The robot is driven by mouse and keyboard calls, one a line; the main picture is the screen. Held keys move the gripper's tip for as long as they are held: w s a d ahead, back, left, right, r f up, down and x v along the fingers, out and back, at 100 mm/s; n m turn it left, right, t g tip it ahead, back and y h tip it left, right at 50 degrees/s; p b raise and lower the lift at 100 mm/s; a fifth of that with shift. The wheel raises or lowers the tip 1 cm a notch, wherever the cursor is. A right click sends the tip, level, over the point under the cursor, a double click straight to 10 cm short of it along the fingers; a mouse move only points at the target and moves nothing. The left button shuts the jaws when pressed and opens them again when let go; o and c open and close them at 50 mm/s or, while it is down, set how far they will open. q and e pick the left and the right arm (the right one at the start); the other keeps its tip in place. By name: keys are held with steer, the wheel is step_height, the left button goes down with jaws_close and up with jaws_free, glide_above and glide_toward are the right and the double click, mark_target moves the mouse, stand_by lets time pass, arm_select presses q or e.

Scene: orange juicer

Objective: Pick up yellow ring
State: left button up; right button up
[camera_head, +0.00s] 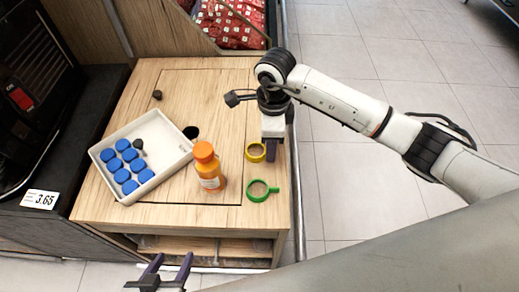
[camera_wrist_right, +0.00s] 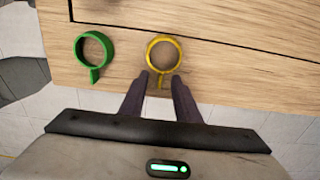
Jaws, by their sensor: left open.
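The yellow ring (camera_head: 256,152) lies on the wooden counter near its right edge. It also shows in the right wrist view (camera_wrist_right: 149,50), with its short handle towards my gripper. My right gripper (camera_head: 270,157) is just right of the ring in the head view. In the right wrist view its two fingers (camera_wrist_right: 161,76) stand apart, with the ring's handle between their tips; I cannot tell whether they touch it. My left gripper (camera_head: 172,256) is open and empty in front of the counter, away from the ring.
A green ring (camera_head: 249,191) with a handle lies close to the yellow one. An orange bottle (camera_head: 211,184) stands to the left. A white tray (camera_head: 176,174) holds several blue-topped items. A dark hole (camera_head: 191,132) is in the counter. The counter's back right is clear.

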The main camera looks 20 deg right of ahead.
steer(key=shift+f, duration=0.25)
jaws_close()
